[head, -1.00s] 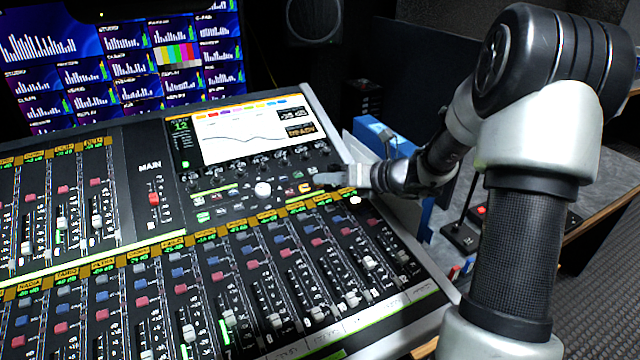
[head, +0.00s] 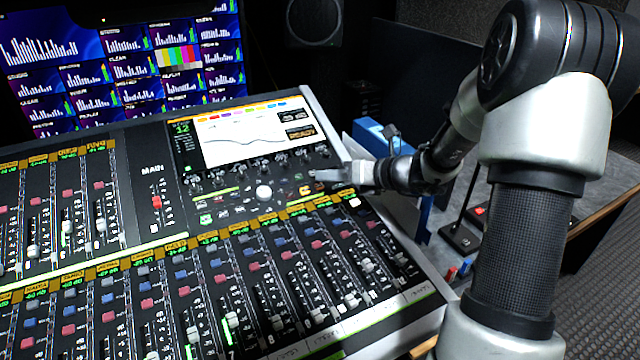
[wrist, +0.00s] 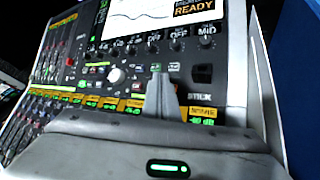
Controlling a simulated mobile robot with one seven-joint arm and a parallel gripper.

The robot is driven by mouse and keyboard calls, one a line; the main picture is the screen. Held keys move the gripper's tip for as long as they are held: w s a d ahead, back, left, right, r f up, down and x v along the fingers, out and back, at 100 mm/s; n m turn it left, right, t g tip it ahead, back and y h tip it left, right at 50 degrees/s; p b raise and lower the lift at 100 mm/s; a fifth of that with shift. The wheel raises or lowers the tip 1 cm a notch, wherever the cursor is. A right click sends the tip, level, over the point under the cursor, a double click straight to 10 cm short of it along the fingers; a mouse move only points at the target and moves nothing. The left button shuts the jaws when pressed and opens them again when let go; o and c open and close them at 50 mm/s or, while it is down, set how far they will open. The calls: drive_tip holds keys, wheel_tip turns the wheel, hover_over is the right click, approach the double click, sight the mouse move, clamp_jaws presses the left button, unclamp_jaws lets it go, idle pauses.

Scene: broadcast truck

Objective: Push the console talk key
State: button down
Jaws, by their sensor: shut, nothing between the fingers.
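The mixing console (head: 145,215) fills the left and middle of the head view. My gripper (head: 316,175) is shut and empty, its fingers pointing left over the console's right-hand key area. An orange-lit key (head: 305,190) shows just below the fingertips. In the wrist view my gripper (wrist: 160,80) covers part of the panel, beside a dark key (wrist: 202,75) to its right. I cannot read which key is the talk key; it may be hidden by the fingers. Whether the fingertips touch the panel I cannot tell.
A white trackball-like knob (head: 263,192) and fader rows lie left of and below the gripper. The console screen (head: 245,135) reads READY. A blue box (head: 372,137) and a desk microphone base (head: 460,238) stand right of the console.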

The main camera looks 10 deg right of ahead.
drive_tip(key=r+p, duration=0.1)
drive_tip(key=s+r+p, duration=0.1)
drive_tip(key=r, duration=0.1)
drive_tip(key=s+r+p, duration=0.1)
drive_tip(key=shift+d+r+p, duration=0.25)
drive_tip(key=shift+r+p, duration=0.1)
drive_tip(key=shift+r, duration=0.05)
